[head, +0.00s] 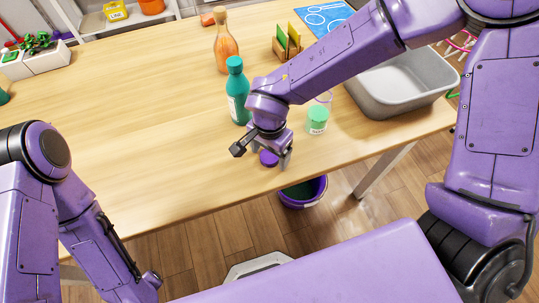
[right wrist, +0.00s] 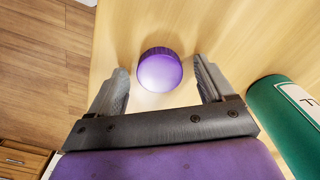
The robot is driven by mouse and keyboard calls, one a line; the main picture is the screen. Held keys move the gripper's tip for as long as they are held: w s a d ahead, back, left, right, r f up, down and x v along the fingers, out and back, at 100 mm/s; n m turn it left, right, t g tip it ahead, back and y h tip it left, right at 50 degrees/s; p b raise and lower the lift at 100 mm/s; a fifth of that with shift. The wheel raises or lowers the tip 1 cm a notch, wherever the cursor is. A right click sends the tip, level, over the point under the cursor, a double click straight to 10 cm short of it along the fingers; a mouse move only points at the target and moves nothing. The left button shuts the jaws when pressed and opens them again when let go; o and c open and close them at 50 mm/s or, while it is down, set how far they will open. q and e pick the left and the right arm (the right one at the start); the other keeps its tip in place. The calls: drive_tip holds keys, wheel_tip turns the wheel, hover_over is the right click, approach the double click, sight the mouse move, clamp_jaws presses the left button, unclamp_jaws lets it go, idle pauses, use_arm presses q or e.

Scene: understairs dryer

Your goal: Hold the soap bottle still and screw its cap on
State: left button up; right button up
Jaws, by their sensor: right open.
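A round purple cap (head: 268,158) with a ridged side rests on the table near its front edge. It also shows in the right wrist view (right wrist: 159,70). My right gripper (head: 271,156) is open above the table, with its fingers on either side of the cap and gaps between. A teal bottle (head: 236,92) with a white label stands upright behind my right wrist; its side shows in the right wrist view (right wrist: 288,125). I cannot tell whether it is the soap bottle. My left arm is at the lower left; its fingers are not in view.
A pale green labelled jar (head: 317,121) stands right of my right gripper. A grey basin (head: 405,90) sits at the table's right end. An orange bottle (head: 226,52) and a wooden holder (head: 287,46) stand farther back. A purple bucket (head: 302,193) is on the floor.

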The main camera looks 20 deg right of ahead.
drive_tip(key=c, duration=1.1)
